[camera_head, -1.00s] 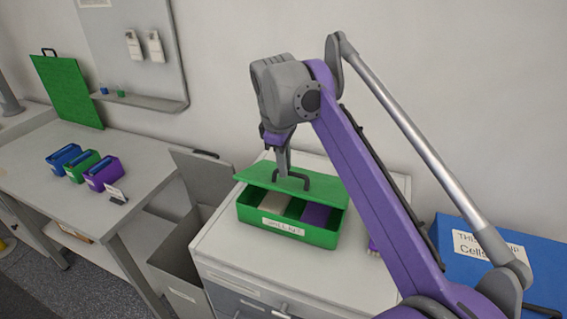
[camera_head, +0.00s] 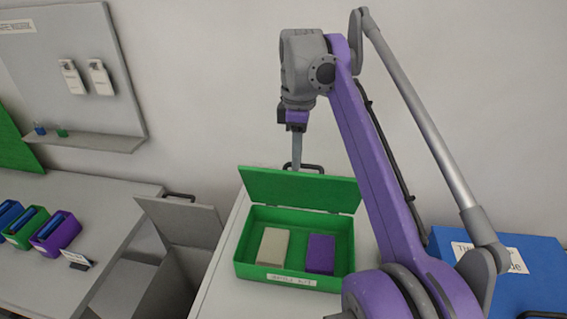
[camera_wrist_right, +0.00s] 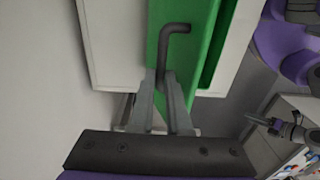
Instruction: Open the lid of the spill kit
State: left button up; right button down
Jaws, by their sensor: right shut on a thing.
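The green spill kit (camera_head: 295,284) stands on a white cabinet top, with a beige block (camera_head: 273,247) and a purple block (camera_head: 320,254) inside. Its green lid (camera_head: 300,190) stands raised at the back edge, tilted up with the inside facing me. My right gripper (camera_head: 296,168) is at the lid's top edge, shut on the dark lid handle (camera_head: 316,168). In the right wrist view the fingers (camera_wrist_right: 162,85) close around one end of the bent handle (camera_wrist_right: 176,28). My left gripper is not clearly seen in the head view.
A blue box (camera_head: 540,265) with a label stands at the right. A grey bin (camera_head: 130,285) with its lid up is left of the cabinet. Several small coloured bins sit on the left table (camera_head: 110,200). The wall is close behind the kit.

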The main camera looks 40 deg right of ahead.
jog(key=shift+w+d+f, duration=0.15)
jog(key=shift+w+d, duration=0.65)
jog(key=shift+d, duration=0.25)
jog(key=shift+w+d+f, duration=0.15)
jog(key=shift+w+d, duration=0.65)
jog(key=shift+d, duration=0.2)
jog(key=c, duration=0.9)
grip_release()
jog(key=shift+d, duration=0.1)
notch_tip(320, 180, up, 8)
jog(key=shift+f, duration=0.2)
